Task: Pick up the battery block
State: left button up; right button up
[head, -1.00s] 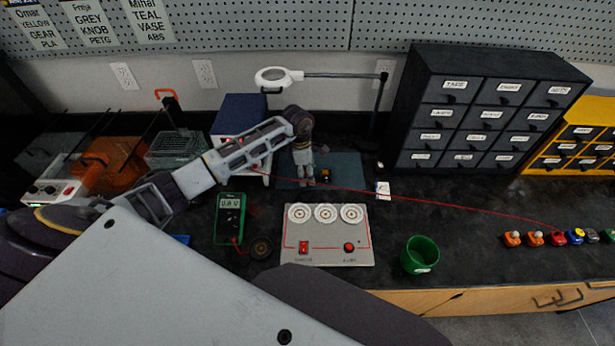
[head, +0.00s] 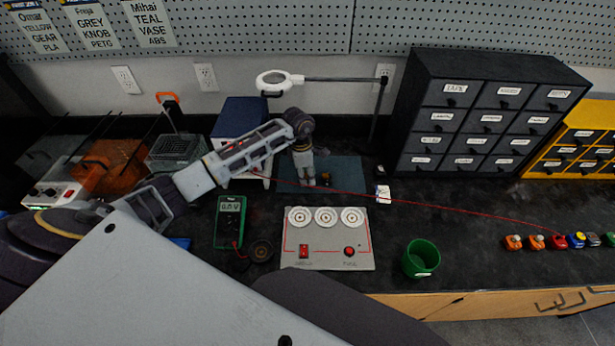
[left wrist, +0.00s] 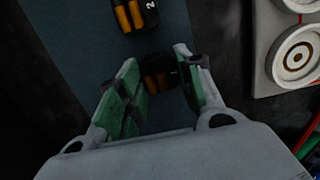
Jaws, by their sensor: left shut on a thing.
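My left gripper (head: 308,180) reaches down over the dark blue mat (head: 347,172) at the middle of the bench. In the left wrist view, my left gripper (left wrist: 158,90) is shut on a black and orange battery block (left wrist: 160,73), which sits between its green-padded fingers. In the head view the fingers mostly hide this block. A second black and orange block (left wrist: 135,14) lies on the mat just beyond the fingertips, apart from them. It shows in the head view as a small dark block (head: 327,178) right of the gripper. My right gripper is not in view.
A panel (head: 327,248) with three round sockets lies in front of the mat. A green multimeter (head: 229,218) is to its left and a green cup (head: 421,257) to its right. A magnifier lamp (head: 275,82) and dark drawers (head: 480,115) stand behind. A red line crosses the bench.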

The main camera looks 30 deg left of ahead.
aim_at(307, 176)
pick_arm(q)
notch_tip(307, 176, up, 10)
jog(key=b, duration=0.1)
dwell(0.7)
jog(key=shift+f, duration=0.15)
